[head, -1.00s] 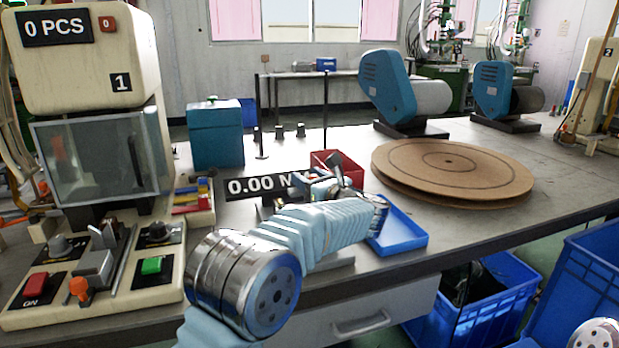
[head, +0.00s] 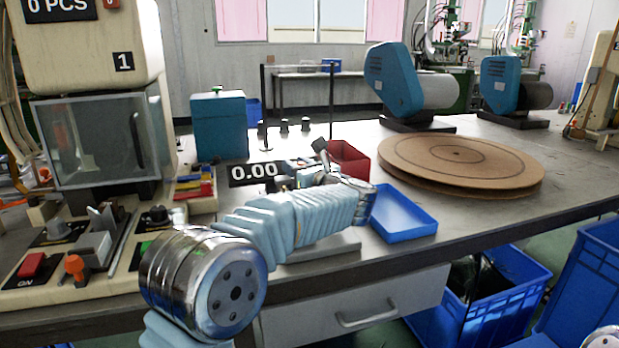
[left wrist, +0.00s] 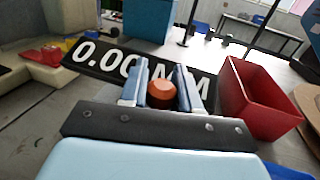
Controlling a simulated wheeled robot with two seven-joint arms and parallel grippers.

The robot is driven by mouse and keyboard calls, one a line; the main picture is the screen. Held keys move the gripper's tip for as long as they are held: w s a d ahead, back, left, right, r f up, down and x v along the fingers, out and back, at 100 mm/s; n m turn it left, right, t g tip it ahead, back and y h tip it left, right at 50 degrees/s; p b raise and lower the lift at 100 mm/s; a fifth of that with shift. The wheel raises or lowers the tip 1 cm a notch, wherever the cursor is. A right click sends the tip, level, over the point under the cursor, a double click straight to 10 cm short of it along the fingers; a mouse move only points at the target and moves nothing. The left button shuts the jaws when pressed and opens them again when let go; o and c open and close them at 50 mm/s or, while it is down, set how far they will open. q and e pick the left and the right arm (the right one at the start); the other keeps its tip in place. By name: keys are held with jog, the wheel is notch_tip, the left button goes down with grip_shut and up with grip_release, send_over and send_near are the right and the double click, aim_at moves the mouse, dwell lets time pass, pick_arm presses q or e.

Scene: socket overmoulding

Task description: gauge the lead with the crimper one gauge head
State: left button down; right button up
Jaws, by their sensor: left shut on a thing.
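My left gripper (head: 318,168) is over the bench in front of a black gauge display (head: 252,173); its fingers are mostly hidden behind my wrist in the head view. In the left wrist view the two fingers (left wrist: 160,88) are shut on an orange-brown round-ended piece (left wrist: 161,95). I cannot tell whether it is part of the lead or of the gauge. The display (left wrist: 95,57) stands just behind the fingers and reads 0.00. A small dark grey block (head: 320,146) shows by the gripper. No lead wire can be made out.
The machine marked 1 (head: 95,60) stands at left. A red bin (head: 350,160) is right of the gripper, also in the left wrist view (left wrist: 255,100). A blue tray (head: 402,213) lies at the bench front edge.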

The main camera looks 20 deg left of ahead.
pick_arm(q)
jog(key=shift+s+a, duration=0.1)
jog(key=shift+a, duration=0.1)
jog(key=c, duration=0.9)
grip_release()
jog(key=shift+s+a, duration=0.1)
jog(key=shift+s+d, duration=0.1)
jog(key=shift+d, duration=0.15)
jog(key=b+v, duration=0.2)
jog(key=v, duration=1.1)
jog(key=shift+s+d, duration=0.15)
